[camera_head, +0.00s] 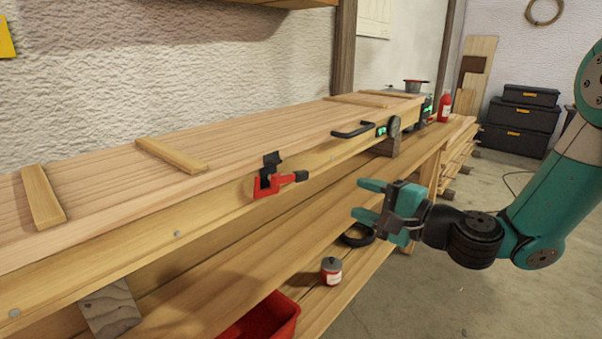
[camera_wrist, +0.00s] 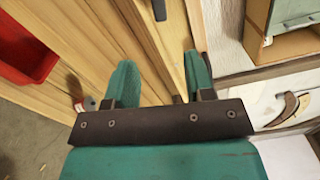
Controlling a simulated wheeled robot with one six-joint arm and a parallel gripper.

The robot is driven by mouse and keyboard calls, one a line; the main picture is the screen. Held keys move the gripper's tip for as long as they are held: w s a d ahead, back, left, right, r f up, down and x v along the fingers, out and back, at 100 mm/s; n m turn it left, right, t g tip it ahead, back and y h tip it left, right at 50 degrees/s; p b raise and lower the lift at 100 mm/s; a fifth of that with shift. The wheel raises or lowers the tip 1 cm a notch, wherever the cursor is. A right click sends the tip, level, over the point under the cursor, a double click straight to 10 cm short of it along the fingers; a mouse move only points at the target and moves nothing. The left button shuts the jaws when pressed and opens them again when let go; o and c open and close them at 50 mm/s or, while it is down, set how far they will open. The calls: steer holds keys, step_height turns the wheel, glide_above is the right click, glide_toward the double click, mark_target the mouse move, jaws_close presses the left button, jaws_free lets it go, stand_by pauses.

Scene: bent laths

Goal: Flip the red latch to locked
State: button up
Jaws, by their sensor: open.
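The red latch (camera_head: 272,181) is mounted on the front edge of the wooden bench top, left of centre in the head view. Its red body carries a black upright piece and a black-tipped lever pointing right. My gripper (camera_head: 363,200) is open and empty, to the right of the latch and in front of the bench, with its fingers pointing left. A clear gap separates them. In the wrist view, my gripper's two teal fingers (camera_wrist: 160,80) are spread apart with wooden boards behind them. I cannot clearly make out the latch there.
A black handle (camera_head: 352,130) and a green-lit device (camera_head: 388,127) sit along the bench edge. The lower shelf holds a red bin (camera_head: 262,320), a small jar (camera_head: 331,270) and a black ring (camera_head: 357,236). Wooden battens (camera_head: 170,154) lie on the bench top. Open floor lies right.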

mark_target(304, 177)
steer(key=p+x, duration=0.5)
steer(key=x, duration=1)
steer(key=shift+a+p, duration=0.1)
steer(key=shift+p, duration=0.3)
jaws_close()
